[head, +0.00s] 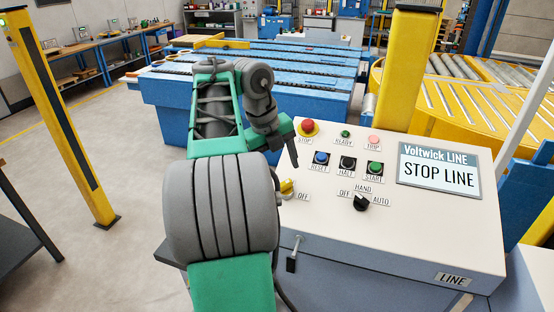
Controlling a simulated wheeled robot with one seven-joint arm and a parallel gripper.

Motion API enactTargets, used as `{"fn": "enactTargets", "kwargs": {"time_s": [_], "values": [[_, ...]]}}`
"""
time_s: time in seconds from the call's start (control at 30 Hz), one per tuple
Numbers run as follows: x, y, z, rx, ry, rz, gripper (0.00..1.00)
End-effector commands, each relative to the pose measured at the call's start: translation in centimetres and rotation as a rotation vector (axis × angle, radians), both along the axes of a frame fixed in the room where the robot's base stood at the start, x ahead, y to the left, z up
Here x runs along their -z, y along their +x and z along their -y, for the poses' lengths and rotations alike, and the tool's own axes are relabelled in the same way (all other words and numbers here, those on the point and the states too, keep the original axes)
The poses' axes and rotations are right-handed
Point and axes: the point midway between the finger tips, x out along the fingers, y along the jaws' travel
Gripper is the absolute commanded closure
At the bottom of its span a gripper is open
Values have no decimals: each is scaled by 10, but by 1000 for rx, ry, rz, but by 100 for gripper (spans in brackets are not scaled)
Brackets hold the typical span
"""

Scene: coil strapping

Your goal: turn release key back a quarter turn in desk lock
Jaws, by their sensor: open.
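A small metal key-like piece (298,243) with a dark tag (291,265) sticks out at the front edge of the control desk (430,235), below the OFF label; it looks like the release key in its lock, but its turn angle is too small to tell. A yellow knob (287,187) on the desk top is partly hidden by my arm. My gripper (293,160) is open and empty above the desk's left part, left of the blue RESET button (321,158), up and behind the key. Its dark fingers overlap in this view, hiding the gap.
The desk top holds a red STOP button (307,127), several other buttons, a black HAND/OFF/AUTO selector (361,202) and a screen (438,170) reading STOP LINE. A yellow post (402,70) stands behind the desk. Open floor lies to the left, before another yellow post (62,120).

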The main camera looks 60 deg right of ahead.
Motion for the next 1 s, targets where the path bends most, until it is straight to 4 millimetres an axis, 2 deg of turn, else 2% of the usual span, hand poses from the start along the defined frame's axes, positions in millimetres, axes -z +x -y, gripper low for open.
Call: {"fn": "enactTargets", "kwargs": {"time_s": [0.03, 0.1, 0.33, 0.67, 1.0], "values": [[14, -2, 1, -1, 1, -1, 36], [28, -4, 3, -3, 0, -1, 36], [61, -10, 11, -7, 0, -2, 36], [66, -10, 13, -9, -1, -1, 36], [66, -10, 13, -10, 0, -1, 63]]}}
